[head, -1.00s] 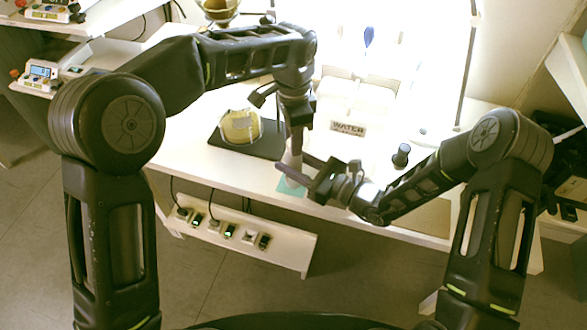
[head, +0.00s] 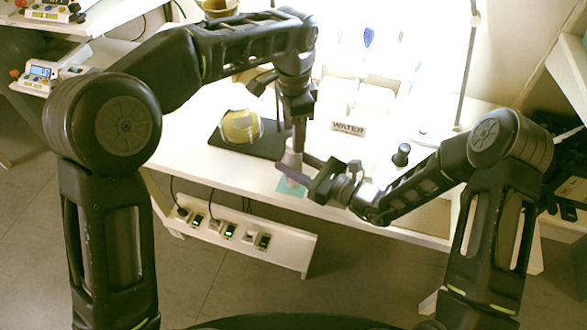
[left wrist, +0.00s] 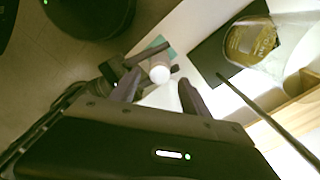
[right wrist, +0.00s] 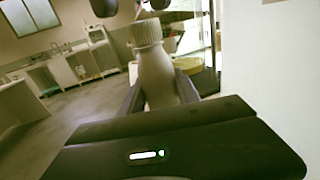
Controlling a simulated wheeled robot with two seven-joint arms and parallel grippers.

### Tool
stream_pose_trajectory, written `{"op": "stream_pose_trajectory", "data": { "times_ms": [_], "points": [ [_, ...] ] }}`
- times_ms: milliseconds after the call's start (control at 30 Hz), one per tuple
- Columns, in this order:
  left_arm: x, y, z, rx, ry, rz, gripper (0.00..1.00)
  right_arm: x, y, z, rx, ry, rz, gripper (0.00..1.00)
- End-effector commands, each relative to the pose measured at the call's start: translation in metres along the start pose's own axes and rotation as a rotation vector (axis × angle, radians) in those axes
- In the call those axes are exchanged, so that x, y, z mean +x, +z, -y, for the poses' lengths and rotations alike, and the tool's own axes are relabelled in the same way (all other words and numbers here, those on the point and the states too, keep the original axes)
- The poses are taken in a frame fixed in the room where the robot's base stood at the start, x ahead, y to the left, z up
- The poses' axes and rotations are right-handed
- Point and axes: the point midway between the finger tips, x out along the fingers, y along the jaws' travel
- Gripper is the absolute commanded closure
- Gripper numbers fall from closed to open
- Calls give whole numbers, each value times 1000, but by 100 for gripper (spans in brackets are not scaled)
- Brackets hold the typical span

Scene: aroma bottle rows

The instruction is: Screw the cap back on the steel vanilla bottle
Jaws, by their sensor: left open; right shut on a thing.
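The grey bottle (right wrist: 158,75) stands upright in my right gripper (right wrist: 160,95), whose fingers close on its body. A pale ribbed cap (right wrist: 147,32) sits on its neck; how tight it is cannot be told. In the head view the bottle (head: 292,160) is partly hidden by my grippers, above a teal mat (head: 290,189). My right gripper (head: 299,172) reaches it from the right. My left gripper (head: 299,145) points down above it. In the left wrist view its fingers (left wrist: 157,90) are apart and the round cap top (left wrist: 159,74) shows between and beyond them.
A glass vessel with yellowish contents (head: 241,127) stands on a black plate (head: 262,146) to the left. A WATER sign (head: 348,128) stands behind, and a small dark object (head: 401,154) is to the right. A power strip panel (head: 240,235) is below the table's front edge.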

Motion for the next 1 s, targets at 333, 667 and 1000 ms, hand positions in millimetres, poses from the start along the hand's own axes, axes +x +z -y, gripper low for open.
{"op": "stream_pose_trajectory", "data": {
  "times_ms": [333,667,1000],
  "points": [
    [-46,0,0,1,-1,-1,46,0,0,0,0,0,0,100],
    [-48,0,0,1,0,0,46,0,0,0,0,0,0,59],
    [-48,0,0,1,0,0,46,0,0,0,0,0,0,36]
  ]
}}
